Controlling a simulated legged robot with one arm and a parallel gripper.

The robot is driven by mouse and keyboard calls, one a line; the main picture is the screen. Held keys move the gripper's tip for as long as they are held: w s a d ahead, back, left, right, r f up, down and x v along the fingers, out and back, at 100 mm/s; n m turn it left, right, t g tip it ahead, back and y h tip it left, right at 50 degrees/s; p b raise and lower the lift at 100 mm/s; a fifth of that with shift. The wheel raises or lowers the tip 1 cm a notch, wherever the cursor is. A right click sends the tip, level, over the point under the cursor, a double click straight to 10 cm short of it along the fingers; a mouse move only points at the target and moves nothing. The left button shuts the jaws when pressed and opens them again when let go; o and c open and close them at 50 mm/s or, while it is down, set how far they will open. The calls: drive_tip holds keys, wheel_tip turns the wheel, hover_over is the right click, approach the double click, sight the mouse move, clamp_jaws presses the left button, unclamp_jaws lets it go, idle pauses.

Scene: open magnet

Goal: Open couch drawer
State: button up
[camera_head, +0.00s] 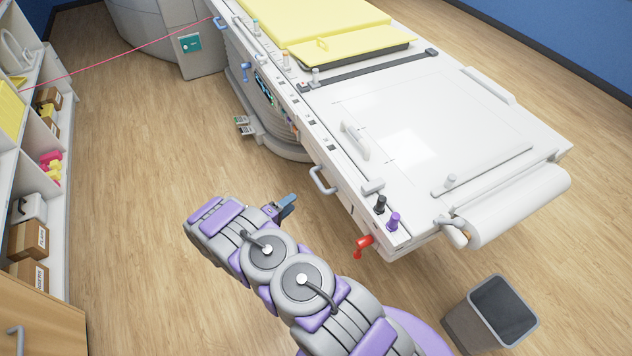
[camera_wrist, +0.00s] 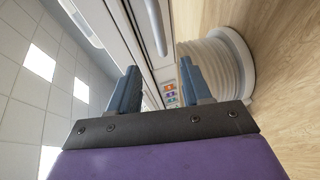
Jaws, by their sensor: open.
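The white couch (camera_head: 520,185) runs from the upper left to the right of the head view. A grey looped handle (camera_head: 322,180) sits on its long side near the foot end, and the side panel around it looks flush. My gripper (camera_head: 283,207) is left of and slightly below this handle in the head view, apart from it, over the floor. In the wrist view my gripper (camera_wrist: 158,78) has its two blue fingers spread with nothing between them. A grey bar handle (camera_wrist: 156,27) shows beyond the fingertips there, on the couch side.
A red lever (camera_head: 362,246) sticks out at the couch's near corner. A bin (camera_head: 492,315) stands right of my arm. Shelves with boxes (camera_head: 32,241) line the left. The ribbed couch pedestal (camera_wrist: 215,65) shows in the wrist view. The floor between shelves and couch is clear.

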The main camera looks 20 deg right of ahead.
sight(318, 182)
drive_tip(key=b+x, duration=0.3)
drive_tip(key=x, duration=1.3)
drive_tip(key=shift+d+f, duration=0.15)
drive_tip(key=shift+f, duration=0.05)
drive_tip(key=shift+c, duration=0.4)
clamp_jaws()
